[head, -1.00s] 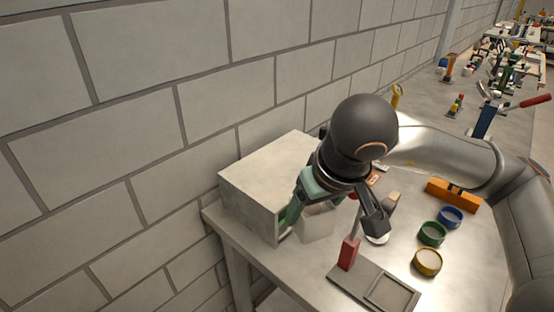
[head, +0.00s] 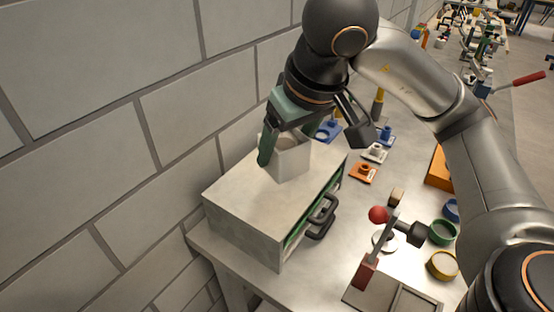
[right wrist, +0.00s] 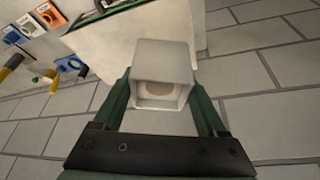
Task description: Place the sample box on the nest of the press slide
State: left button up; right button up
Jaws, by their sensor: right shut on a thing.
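The sample box (head: 290,160), a pale grey open-topped box, is between the green fingers of my right gripper (head: 292,140). In the right wrist view the box (right wrist: 161,72) shows a beige round patch inside, with a finger of the gripper (right wrist: 163,105) on each side. The gripper is shut on it over the top of a grey cabinet (head: 245,215); I cannot tell whether the box touches that top. A grey plate with a square frame (head: 378,290) lies at the front of the bench beside a red block; I cannot tell if it is the press slide's nest. My left gripper is out of view.
The cabinet has a black handle (head: 322,217) on its front. Green (head: 442,232) and yellow (head: 443,265) rings lie to the right. A block wall is close behind the cabinet.

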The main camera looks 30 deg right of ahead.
jog(key=w+d+f, duration=0.2)
jog(key=w, duration=0.1)
jog(key=w+d+f, duration=0.2)
jog(key=w+f, duration=0.1)
jog(key=w+d+f, duration=0.2)
jog(key=w, duration=0.1)
jog(key=shift+w+f, duration=0.2)
jog(key=shift+f, duration=0.2)
jog(key=shift+w+d+f, duration=0.15)
jog(key=shift+w+f, duration=0.25)
jog(key=shift+f, duration=0.1)
notch_tip(320, 180, down, 3)
jog(key=shift+w+d+r, duration=0.1)
jog(key=shift+w, duration=0.05)
jog(key=shift+f, duration=0.35)
jog(key=shift+f, duration=0.25)
jog(key=o, duration=1.6)
jog(key=shift+c, duration=0.2)
jog(key=shift+r, duration=0.1)
